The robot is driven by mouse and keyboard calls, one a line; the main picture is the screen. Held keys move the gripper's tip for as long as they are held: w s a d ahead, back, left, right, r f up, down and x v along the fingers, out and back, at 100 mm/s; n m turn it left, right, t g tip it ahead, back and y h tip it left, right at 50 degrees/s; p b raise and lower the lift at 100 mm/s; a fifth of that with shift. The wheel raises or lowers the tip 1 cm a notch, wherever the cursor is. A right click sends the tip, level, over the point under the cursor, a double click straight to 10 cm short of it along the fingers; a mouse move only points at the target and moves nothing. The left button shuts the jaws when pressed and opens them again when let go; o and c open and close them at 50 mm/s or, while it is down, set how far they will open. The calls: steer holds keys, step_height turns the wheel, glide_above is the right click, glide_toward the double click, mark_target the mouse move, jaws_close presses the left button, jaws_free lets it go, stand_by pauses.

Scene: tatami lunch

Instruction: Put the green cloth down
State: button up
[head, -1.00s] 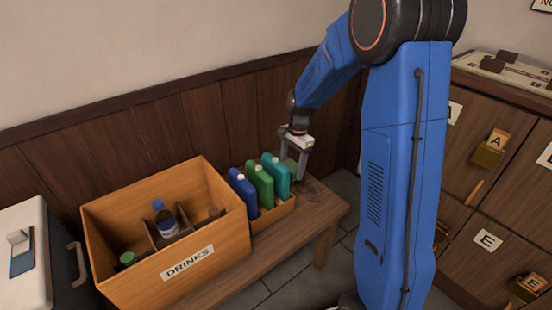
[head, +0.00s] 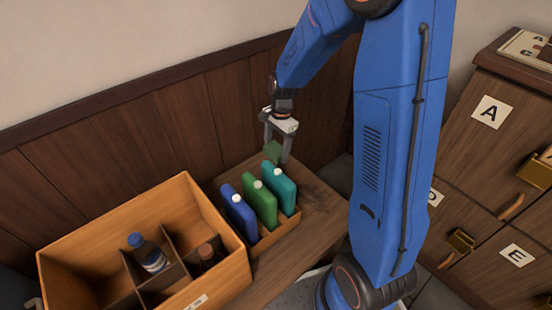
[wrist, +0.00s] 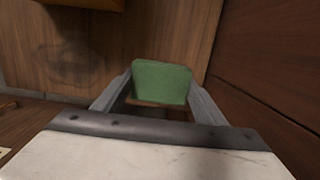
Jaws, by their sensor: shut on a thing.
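The green cloth (wrist: 161,82) shows in the wrist view as a small green piece between the two fingers of my gripper (wrist: 160,90). In the head view my gripper (head: 276,150) points down behind the row of flat bottles, with a bit of the green cloth (head: 273,151) between its fingers. It is shut on the cloth. The cloth is above the far part of the wooden bench (head: 323,205); I cannot tell whether it touches the bench.
A small wooden tray holds blue (head: 238,213), green (head: 260,203) and teal (head: 279,186) flat bottles, close in front of my gripper. A wooden drinks box (head: 90,248) with dividers stands at left. The bench right of the tray is bare. A panelled wall (head: 130,150) is behind.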

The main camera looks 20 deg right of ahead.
steer(key=shift+f, duration=2.65)
steer(key=shift+f, duration=0.15)
steer(key=shift+s+f, duration=0.1)
steer(key=shift+f, duration=0.15)
